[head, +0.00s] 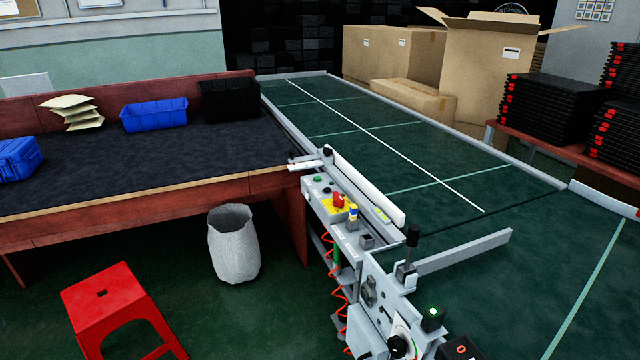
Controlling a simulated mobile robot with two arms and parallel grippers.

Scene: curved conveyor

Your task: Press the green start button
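Two green buttons show in the head view. A small dark green button (318,179) sits at the far end of the grey control panel (350,236) along the conveyor's near side. A lit green button (432,311) with a pale mark sits on a dark housing near the bottom, right of a round dial. I cannot tell from labels which one is the start button. Neither of my grippers is in view, and nothing touches either button.
A red mushroom knob (338,201) on a yellow plate and an upright black-knobbed lever (411,240) stand along the panel. A dark box marked 0 (460,347) is at the bottom edge. A red stool (110,300) and grey bin (234,244) occupy the floor at left.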

